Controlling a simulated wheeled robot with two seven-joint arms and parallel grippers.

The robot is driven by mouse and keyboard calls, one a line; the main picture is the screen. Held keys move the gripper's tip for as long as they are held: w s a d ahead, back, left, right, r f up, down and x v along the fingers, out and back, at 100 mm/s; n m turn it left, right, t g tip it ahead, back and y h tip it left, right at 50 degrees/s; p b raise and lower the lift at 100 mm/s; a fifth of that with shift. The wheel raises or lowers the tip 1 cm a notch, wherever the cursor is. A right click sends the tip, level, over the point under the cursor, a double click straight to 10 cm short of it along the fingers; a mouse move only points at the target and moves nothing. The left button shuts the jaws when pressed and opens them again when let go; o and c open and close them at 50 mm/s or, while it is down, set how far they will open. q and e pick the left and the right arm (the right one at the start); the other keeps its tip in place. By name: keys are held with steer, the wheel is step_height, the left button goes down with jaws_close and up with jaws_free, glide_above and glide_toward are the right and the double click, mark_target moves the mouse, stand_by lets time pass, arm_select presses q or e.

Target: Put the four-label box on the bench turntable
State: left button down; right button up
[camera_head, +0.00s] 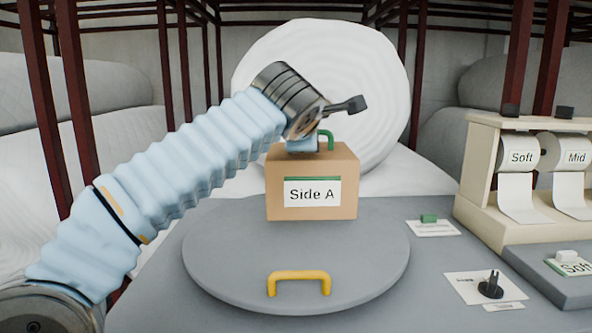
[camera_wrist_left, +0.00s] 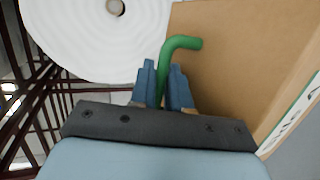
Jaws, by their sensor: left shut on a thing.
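The four-label box (camera_head: 312,205) is a brown carton, upright, with a white "Side A" label (camera_head: 312,192) under a green strip facing the head camera. Its other sides are hidden in the head view. A bent green handle (camera_head: 327,141) rises from its top. My left gripper (camera_wrist_left: 163,82) is shut on this green handle, which shows between its blue fingers in the left wrist view. The box is at the back part of the grey round turntable (camera_head: 225,265); I cannot tell whether its base touches the disc. A yellow handle (camera_head: 299,275) stands at the turntable's front.
A large white wadding roll (camera_head: 375,80) stands behind the box. At right are a cream dispenser (camera_head: 480,160) with "Soft" and "Mid" rolls, a small green block (camera_head: 428,218) on a card and a black piece (camera_head: 491,288). The turntable's middle is clear.

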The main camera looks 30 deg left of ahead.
arm_select(q)
steer(key=a+f, duration=0.2)
steer(key=shift+s+a+f, duration=0.15)
steer(key=shift+s+f, duration=0.05)
steer(key=shift+f, duration=0.1)
steer(key=shift+a+f, duration=0.2)
steer(key=shift+f, duration=1.5)
steer(key=shift+f+b, duration=0.1)
steer(key=shift+b, duration=0.25)
steer(key=c, duration=1.1)
jaws_free()
